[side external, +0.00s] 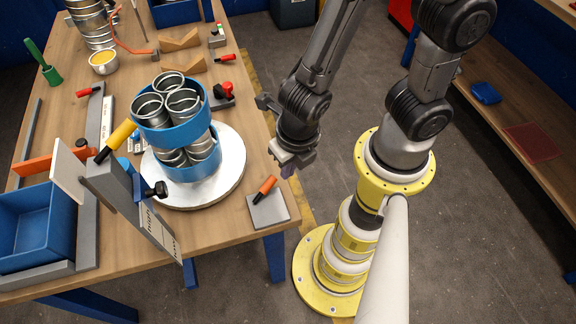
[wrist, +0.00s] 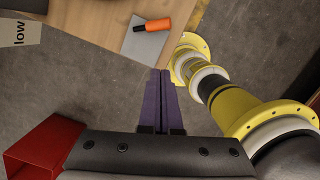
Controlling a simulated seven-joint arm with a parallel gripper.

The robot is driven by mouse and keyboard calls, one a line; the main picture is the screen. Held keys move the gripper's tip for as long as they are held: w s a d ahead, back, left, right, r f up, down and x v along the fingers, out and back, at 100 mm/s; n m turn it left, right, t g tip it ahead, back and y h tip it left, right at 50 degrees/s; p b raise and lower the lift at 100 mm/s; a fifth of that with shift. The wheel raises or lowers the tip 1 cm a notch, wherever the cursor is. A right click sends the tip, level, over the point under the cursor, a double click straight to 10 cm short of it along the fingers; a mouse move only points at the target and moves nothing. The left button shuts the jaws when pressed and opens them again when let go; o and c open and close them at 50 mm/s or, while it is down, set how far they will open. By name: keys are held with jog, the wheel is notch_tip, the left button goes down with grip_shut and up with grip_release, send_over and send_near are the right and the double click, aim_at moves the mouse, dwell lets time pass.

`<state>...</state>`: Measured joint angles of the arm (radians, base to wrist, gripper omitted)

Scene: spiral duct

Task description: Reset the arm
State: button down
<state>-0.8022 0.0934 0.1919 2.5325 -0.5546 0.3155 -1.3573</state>
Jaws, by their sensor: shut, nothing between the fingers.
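My gripper (side external: 287,170) hangs just off the right edge of the wooden table in the side external view, above the gap between the table and my base. In the wrist view its two purple fingers (wrist: 160,100) lie together with nothing between them. They point towards the table corner and touch nothing that I can see. My arm is bent, with the wrist low beside the table.
The wooden table (side external: 243,120) carries a white turntable (side external: 235,180) with a blue holder (side external: 187,174) of metal duct rings. A grey plate (side external: 268,212) with an orange-handled tool (side external: 264,188) lies at the near corner. A blue bin (side external: 38,222) stands left.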

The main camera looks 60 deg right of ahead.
jog(key=w+d+r+m+t, duration=0.2)
jog(key=w+d+r+m, duration=0.1)
jog(key=d+r+m, duration=0.4)
jog(key=w+d+r+m+t, duration=0.25)
jog(key=d+r+m, duration=0.25)
jog(key=r+m, duration=0.25)
jog(key=s+d+r+m, duration=0.2)
jog(key=s+r+m, duration=0.3)
jog(key=m, duration=1.1)
jog(key=shift+s+r+g+y, duration=0.35)
jog(key=shift+s+r+y, duration=0.05)
jog(key=shift+s, duration=0.85)
